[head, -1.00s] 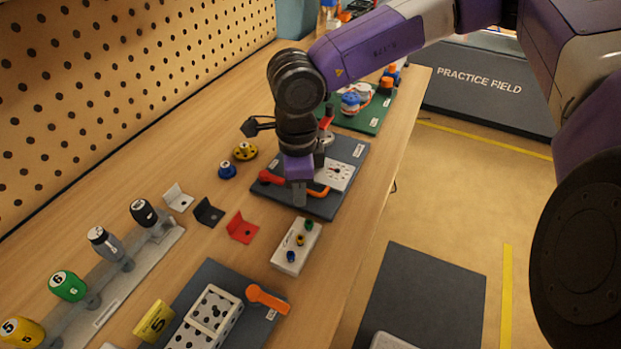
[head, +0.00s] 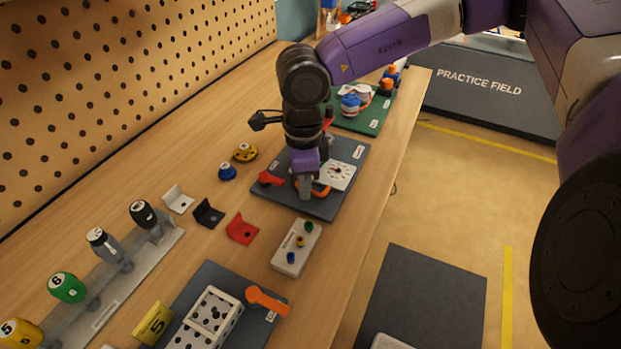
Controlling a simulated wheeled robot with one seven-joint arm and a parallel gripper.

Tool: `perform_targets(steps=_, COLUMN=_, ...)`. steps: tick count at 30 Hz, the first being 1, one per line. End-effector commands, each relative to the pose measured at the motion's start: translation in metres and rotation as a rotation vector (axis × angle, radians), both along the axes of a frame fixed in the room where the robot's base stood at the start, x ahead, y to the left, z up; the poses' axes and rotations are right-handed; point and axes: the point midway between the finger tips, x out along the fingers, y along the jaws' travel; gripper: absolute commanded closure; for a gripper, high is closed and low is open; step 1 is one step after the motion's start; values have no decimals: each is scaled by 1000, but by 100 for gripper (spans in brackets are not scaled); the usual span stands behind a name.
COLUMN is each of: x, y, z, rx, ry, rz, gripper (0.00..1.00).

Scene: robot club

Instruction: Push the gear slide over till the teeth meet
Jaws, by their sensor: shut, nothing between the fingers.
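A dark board (head: 321,207) lies on the bench in the head view. It carries a red handle-like part (head: 270,178), an orange part (head: 321,190) and a white plate with a round dotted face (head: 340,176). My gripper (head: 305,194) points down over the middle of this board, between the red part and the white plate, beside the orange part. It is shut and empty. It hides the middle of the board, so I cannot make out gear teeth there or tell whether it touches anything.
A green board (head: 372,124) with blue, white and orange parts lies beyond. Nearer are a white block with coloured knobs (head: 297,248), a red bracket (head: 241,229) and another dark board with an orange handle (head: 267,301). The pegboard (head: 120,80) bounds the left.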

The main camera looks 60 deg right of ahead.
Motion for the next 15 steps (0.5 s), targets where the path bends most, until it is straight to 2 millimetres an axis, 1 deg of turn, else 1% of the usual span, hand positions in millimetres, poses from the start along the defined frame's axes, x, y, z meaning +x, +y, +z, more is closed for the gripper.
perform_targets(steps=6, x=0, y=-7, z=0, rx=-2, ry=1, rz=-2, gripper=100)
perform_targets(steps=10, x=0, y=-7, z=1, rx=-2, ry=1, rz=-1, gripper=100)
perform_targets(steps=15, x=0, y=-5, z=12, rx=-3, ry=1, rz=0, gripper=100)
